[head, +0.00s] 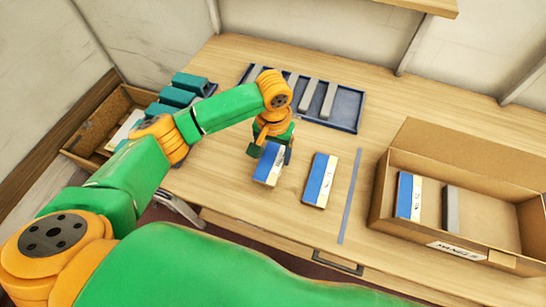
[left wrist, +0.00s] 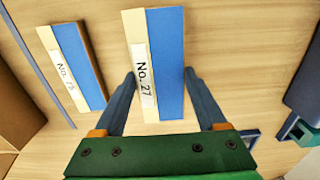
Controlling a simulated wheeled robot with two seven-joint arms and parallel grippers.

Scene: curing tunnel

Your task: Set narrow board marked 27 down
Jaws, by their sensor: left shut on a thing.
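The narrow board marked 27 (head: 268,164) is blue with a cream, labelled strip. In the left wrist view the board (left wrist: 157,65) lies between my two fingers, its label "No. 27" readable. My left gripper (head: 271,149) is shut on it, over the front part of the table left of centre. In the left wrist view the left gripper (left wrist: 163,85) has one finger at each long side of the board. I cannot tell whether the board touches the tabletop. My right gripper is in neither view.
A similar blue-and-cream board (head: 320,181) lies just right, beside a blue-grey strip (head: 349,196). An open carton (head: 450,160) at right holds another such board and a grey piece. A dark blue tray (head: 345,118) with grey bars lies behind. Teal blocks (head: 176,96) stand left.

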